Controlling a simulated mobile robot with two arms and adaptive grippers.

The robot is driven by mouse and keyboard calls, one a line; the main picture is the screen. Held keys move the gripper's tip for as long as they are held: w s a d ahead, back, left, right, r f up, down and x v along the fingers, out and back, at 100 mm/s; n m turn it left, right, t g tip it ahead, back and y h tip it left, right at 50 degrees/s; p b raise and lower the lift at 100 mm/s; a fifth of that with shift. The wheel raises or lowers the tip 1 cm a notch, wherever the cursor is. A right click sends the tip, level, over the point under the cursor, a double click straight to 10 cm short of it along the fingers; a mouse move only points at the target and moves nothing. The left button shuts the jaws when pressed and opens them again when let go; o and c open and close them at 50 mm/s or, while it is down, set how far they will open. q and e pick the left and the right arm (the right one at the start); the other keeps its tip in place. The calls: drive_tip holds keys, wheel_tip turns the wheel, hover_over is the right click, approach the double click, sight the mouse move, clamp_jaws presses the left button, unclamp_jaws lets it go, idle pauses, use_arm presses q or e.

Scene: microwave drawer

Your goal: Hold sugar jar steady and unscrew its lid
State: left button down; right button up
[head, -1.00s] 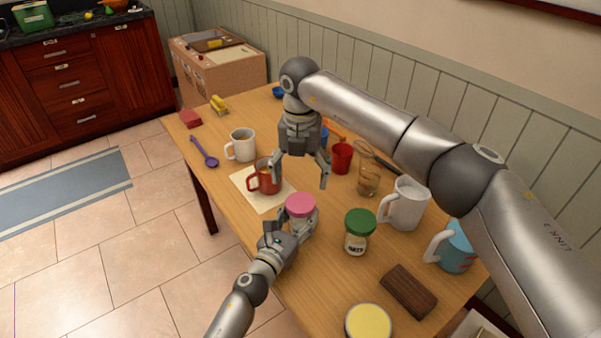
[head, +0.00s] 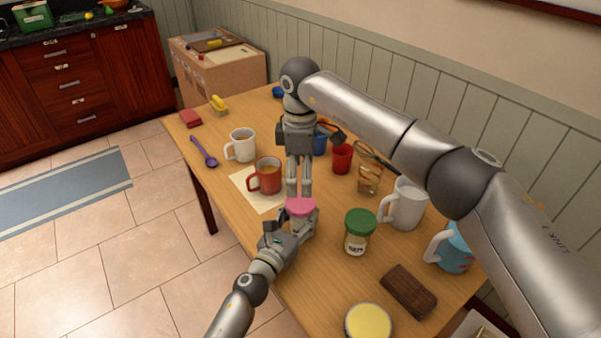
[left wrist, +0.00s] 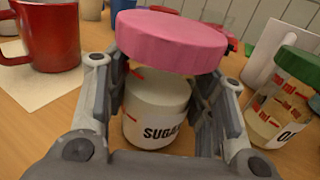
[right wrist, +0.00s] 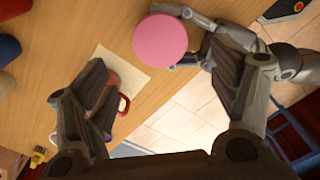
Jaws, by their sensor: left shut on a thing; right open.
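The sugar jar (left wrist: 157,122) stands on the table, with its label facing my left wrist camera. Its pink lid (head: 300,207) sits on top and looks slightly tilted in the left wrist view (left wrist: 172,42). My left gripper (head: 297,228) is shut around the jar body, one finger on each side, below the lid. My right gripper (head: 299,192) is open and points down just behind the lid in the head view. In the right wrist view the lid (right wrist: 160,40) lies beyond and between the spread fingers, apparently untouched by them.
A red mug (head: 266,177) on a paper sheet (head: 243,190) stands close to both grippers. An oats jar with a green lid (head: 360,222) is to the right. A white mug (head: 405,205), red cup (head: 342,158) and glass container (head: 369,182) stand behind it. The front left table edge is near.

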sight(300, 202)
drive_tip(key=shift+f+m, duration=0.1)
drive_tip(key=shift+m, duration=0.4)
drive_tip(key=shift+f, duration=0.25)
wheel_tip(300, 202, down, 7)
drive_tip(key=shift+f, duration=0.2)
drive_tip(key=shift+c, duration=0.3)
